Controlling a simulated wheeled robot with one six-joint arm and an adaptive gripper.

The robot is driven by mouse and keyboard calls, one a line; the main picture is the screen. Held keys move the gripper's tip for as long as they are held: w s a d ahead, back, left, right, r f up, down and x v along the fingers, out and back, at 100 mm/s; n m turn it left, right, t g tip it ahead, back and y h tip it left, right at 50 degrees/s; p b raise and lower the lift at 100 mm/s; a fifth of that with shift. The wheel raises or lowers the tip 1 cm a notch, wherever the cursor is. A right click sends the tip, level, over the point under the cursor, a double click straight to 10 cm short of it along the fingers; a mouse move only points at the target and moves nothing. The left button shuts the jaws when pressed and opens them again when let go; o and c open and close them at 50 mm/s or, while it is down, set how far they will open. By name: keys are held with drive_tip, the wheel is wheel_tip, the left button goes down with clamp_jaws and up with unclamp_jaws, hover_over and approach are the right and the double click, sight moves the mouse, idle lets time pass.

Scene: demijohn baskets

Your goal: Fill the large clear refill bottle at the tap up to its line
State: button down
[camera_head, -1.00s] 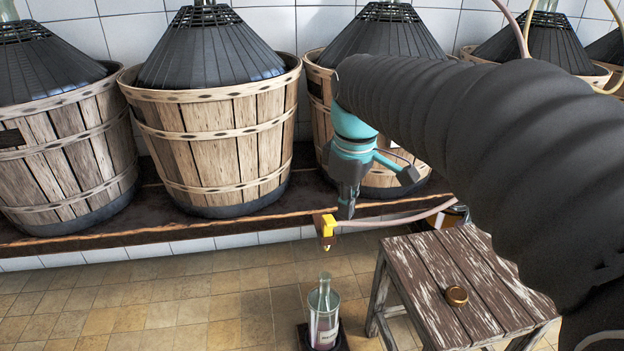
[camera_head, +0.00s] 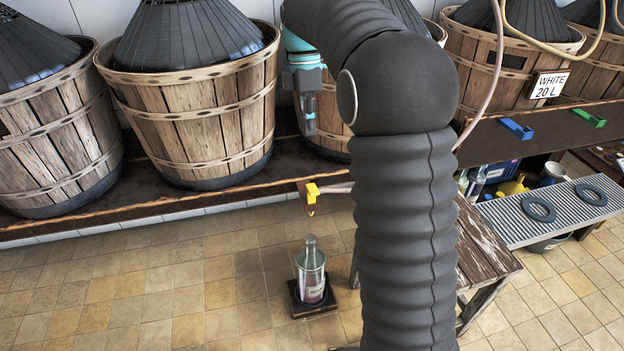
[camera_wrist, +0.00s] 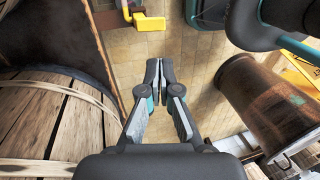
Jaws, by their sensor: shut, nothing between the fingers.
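The large clear bottle (camera_head: 311,268) stands upright on a dark square base (camera_head: 318,306) on the floor. It has a pale label, and a reddish tint shows low in it; I cannot make out the fill line. The yellow tap (camera_head: 312,191) is at the shelf edge above the bottle, with a gap between them. No stream is clear between them. My gripper (camera_head: 309,122) is above the tap, in front of a basket, apart from tap and bottle. In the wrist view my gripper (camera_wrist: 158,66) has its fingertips together and empty. A yellow piece (camera_wrist: 127,10), probably the tap, shows beyond it.
Basketed demijohns (camera_head: 205,110) line the shelf (camera_head: 200,205) close behind my gripper. A worn wooden stool (camera_head: 482,250) is right of the bottle, partly behind my arm. A slatted bench (camera_head: 550,225) with dark rings stands farther right. Tiled floor (camera_head: 120,290) left of the bottle is clear.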

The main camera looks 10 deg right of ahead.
sight(313, 192)
drive_tip(key=b+x, duration=0.1)
drive_tip(key=x, duration=1.3)
drive_tip(key=shift+b, duration=0.4)
